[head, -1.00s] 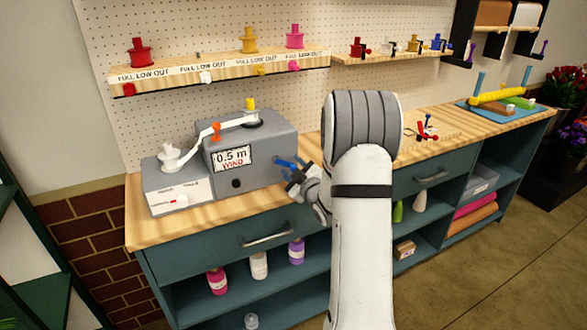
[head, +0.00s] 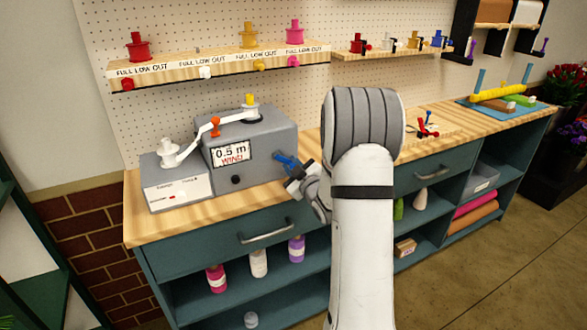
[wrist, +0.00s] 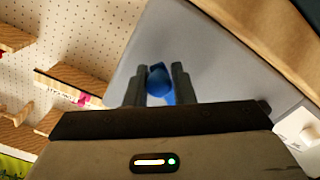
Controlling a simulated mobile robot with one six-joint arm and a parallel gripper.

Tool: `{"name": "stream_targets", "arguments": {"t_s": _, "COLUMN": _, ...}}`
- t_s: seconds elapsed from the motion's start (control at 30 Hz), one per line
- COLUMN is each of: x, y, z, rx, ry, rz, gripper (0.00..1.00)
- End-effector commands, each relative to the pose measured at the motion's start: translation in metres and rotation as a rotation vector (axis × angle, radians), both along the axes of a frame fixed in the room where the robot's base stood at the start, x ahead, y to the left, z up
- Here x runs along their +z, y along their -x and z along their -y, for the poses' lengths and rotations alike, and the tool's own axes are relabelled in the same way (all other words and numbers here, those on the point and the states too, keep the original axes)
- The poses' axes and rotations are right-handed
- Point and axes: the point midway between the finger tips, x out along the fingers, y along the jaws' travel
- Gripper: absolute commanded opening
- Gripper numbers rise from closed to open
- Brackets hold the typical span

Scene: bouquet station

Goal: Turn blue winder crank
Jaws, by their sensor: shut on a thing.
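The grey winder (head: 250,150) stands on the wooden counter, with a display reading "0.5 m WIND". Its blue crank (head: 288,162) sticks out from the right part of its front. My gripper (head: 299,177) is at the crank. In the wrist view my gripper (wrist: 160,84) has its two fingers on either side of the rounded blue crank knob (wrist: 159,80), shut on it. The grey winder body fills the area behind the knob. My arm hides part of the counter to the right of the winder.
Shelves with coloured spools (head: 138,48) hang on the pegboard above. A drawer handle (head: 267,232) protrudes below the counter.

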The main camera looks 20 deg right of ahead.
Motion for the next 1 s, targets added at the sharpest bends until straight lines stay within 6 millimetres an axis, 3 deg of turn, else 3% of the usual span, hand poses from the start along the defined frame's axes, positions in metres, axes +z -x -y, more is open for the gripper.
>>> {"name": "stream_targets", "arguments": {"t_s": 0.33, "x": -0.012, "y": 0.000, "z": -0.009, "rx": -0.001, "ry": -0.293, "rz": -0.002, "gripper": 0.00}}
{"name": "stream_targets", "arguments": {"t_s": 1.0, "x": -0.017, "y": 0.000, "z": -0.035, "rx": 0.000, "ry": -0.930, "rz": -0.024, "gripper": 0.00}}
